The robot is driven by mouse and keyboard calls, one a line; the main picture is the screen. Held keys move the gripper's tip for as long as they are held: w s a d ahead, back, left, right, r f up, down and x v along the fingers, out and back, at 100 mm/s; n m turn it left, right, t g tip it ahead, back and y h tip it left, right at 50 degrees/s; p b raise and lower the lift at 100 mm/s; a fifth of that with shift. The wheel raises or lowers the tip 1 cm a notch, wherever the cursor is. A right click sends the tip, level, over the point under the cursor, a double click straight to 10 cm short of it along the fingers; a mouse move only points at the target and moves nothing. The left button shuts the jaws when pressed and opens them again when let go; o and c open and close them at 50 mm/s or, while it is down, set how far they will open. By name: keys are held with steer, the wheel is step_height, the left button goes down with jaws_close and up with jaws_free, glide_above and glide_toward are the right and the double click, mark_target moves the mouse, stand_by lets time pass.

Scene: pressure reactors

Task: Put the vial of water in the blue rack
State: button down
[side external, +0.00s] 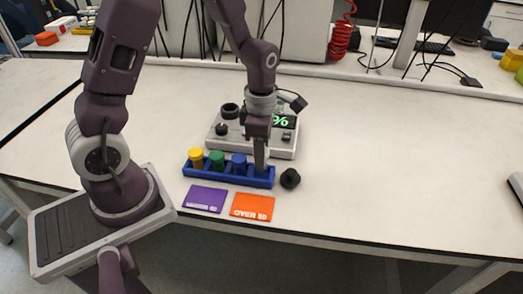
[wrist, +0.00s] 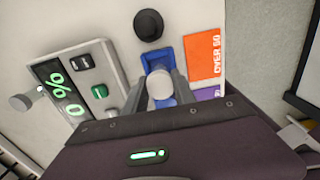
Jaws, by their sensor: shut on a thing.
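My gripper (side external: 261,160) points down over the right end of the blue rack (side external: 258,182). In the wrist view, the fingers (wrist: 160,92) are shut on a pale, white-topped vial (wrist: 159,84), which I take as the vial of water. The blue rack also shows there (wrist: 174,48), just behind and below the vial. I cannot tell whether the vial's bottom is inside a slot or just above it. The rack also holds a yellow-capped vial (side external: 196,156), a green-capped vial (side external: 217,159) and a blue-capped vial (side external: 239,160), left of my gripper.
A black round-topped object (side external: 290,178) stands just right of the rack. A grey device with a green display (side external: 284,122) stands behind it. A purple card (side external: 205,199) and an orange card (side external: 252,207) lie in front. The table to the right is clear.

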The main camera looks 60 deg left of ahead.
steer(key=shift+f, duration=1.4)
steer(key=shift+f, duration=0.3)
steer(key=c, duration=0.9)
jaws_free()
steer(key=shift+c, duration=0.2)
steer(key=o, duration=0.5)
steer(key=shift+r, duration=3.55)
